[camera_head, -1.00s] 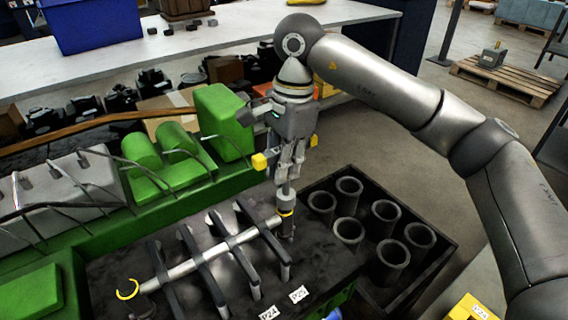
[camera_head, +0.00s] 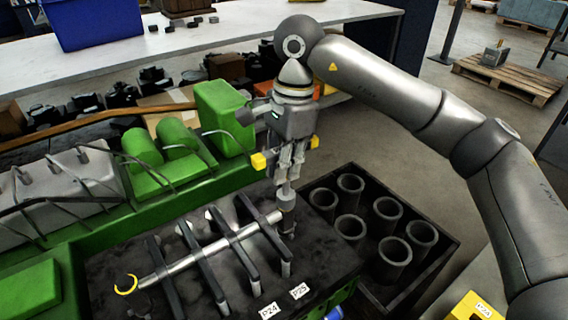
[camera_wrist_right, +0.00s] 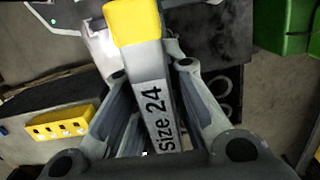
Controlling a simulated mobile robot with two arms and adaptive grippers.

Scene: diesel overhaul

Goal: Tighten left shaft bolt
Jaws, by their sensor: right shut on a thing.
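My right gripper (camera_head: 288,178) is shut on a grey tool marked "Size 24" (camera_wrist_right: 160,95) with a yellow end, which fills the middle of the right wrist view. In the head view the tool's grey lower part (camera_head: 287,198) points down at the right end of a silver shaft (camera_head: 210,248). It stands over a dark upright part (camera_head: 288,222) there; whether they touch I cannot tell. The shaft runs through several dark rocker arms on the engine. A yellow ring (camera_head: 126,284) is at the shaft's left end, by a dark post. My left gripper is not in view.
A dark tray (camera_head: 440,262) with several cylinder sleeves (camera_head: 396,250) is right of the engine. The green engine block (camera_head: 75,240) lies at the left. Labels P24 (camera_head: 269,310) and P25 (camera_head: 299,291) are at the front. A white table (camera_head: 215,42) stands behind.

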